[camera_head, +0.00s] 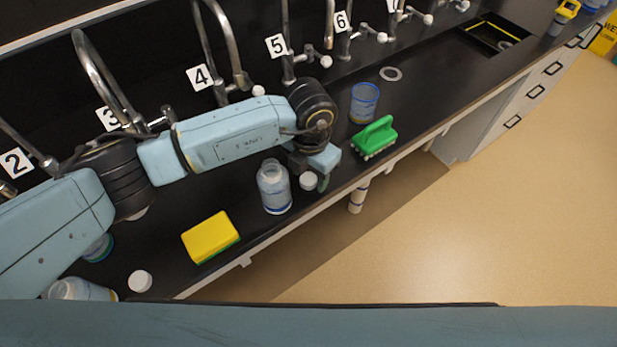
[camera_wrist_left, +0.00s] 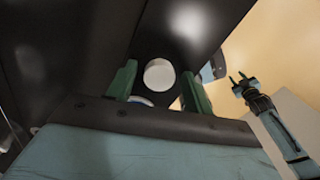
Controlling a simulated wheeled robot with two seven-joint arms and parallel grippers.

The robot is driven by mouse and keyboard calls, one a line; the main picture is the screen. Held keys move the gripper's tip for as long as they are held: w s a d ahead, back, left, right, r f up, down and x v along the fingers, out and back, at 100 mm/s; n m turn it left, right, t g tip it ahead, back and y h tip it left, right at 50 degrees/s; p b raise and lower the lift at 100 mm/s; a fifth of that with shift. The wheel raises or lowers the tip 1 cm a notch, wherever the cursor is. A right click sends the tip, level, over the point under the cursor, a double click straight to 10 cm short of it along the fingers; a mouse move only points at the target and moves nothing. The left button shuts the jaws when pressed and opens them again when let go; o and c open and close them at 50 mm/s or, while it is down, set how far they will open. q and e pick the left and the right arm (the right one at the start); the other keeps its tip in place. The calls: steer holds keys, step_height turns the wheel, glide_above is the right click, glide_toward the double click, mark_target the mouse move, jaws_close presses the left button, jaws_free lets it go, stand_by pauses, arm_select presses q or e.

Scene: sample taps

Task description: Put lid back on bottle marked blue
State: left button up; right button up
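A translucent white bottle (camera_head: 273,188) with a bluish band near its base stands upright near the counter's front edge; its mouth shows no lid. A round white lid (camera_head: 309,181) lies on the counter to its right. My left gripper (camera_head: 318,177) is low, right at this lid, and partly hidden by its own wrist. In the left wrist view, the white lid (camera_wrist_left: 159,74) shows between the spread green fingers of the left gripper (camera_wrist_left: 158,84), with gaps on both sides. My right gripper (camera_wrist_left: 240,80) shows at the right of that view, its fingers apart and empty.
A yellow sponge (camera_head: 211,238), a green brush (camera_head: 375,137) and a blue-rimmed container (camera_head: 365,102) are on the black counter (camera_head: 440,85). A second white lid (camera_head: 140,281) and another bottle (camera_head: 80,290) are at lower left. Metal taps (camera_head: 222,45) line the back.

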mark_target(310, 177)
arm_select(q)
steer(key=c, duration=0.8)
steer(key=shift+r, duration=0.1)
step_height(310, 177, up, 10)
steer(key=shift+f, duration=0.1)
